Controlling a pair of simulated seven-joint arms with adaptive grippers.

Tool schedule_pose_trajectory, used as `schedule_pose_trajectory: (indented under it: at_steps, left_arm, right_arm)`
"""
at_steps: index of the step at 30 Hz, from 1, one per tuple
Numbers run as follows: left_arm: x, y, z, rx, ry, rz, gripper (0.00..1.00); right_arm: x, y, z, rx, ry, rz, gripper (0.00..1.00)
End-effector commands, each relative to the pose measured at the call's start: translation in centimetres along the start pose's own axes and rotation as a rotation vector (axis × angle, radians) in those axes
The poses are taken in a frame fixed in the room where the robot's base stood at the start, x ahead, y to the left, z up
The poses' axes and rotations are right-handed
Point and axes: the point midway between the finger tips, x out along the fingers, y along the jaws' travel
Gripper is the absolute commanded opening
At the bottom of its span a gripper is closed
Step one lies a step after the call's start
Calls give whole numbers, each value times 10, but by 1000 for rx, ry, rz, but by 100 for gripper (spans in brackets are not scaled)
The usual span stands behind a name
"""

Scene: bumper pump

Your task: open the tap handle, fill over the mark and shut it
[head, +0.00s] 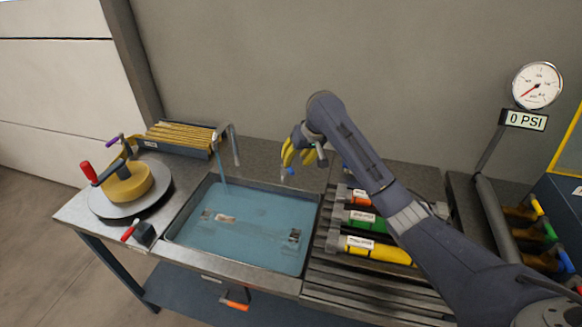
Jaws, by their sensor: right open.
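The sink basin (172,226) is set in the metal bench and holds blue water (245,230). A grey curved tap spout (235,148) stands at its back left. A thin blue streak (219,165), which looks like running water, drops beside it into the basin. A small blue-tipped piece (291,171), perhaps the tap handle, is at the basin's back right. My right gripper (291,160), with yellow fingers, is open just above this piece; I cannot tell if they touch. I cannot make out a fill mark. My left gripper is out of view.
A round plate with a yellow disc (128,185) and red-handled crank stands at left. A red lever (130,232) sits at the basin's front left corner. Labelled orange, green and yellow cylinders (375,250) lie right of the basin, below my right arm. A gauge (537,86) reads 0 PSI.

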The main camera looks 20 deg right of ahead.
Motion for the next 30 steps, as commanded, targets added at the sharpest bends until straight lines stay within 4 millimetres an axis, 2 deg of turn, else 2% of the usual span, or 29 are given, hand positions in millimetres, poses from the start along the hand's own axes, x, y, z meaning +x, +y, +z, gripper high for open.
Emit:
schedule_pose_trajectory:
  at_steps: [6, 12, 27, 30]
  left_arm:
    - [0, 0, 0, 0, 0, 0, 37]
    - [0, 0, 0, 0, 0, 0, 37]
    - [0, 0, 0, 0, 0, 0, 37]
    - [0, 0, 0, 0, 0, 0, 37]
  right_arm:
    - [31, 0, 0, 2, -2, -1, 37]
    - [46, 0, 0, 1, 0, -1, 37]
    - [52, 0, 0, 0, 1, 0, 37]
    - [52, 0, 0, 0, 1, 0, 26]
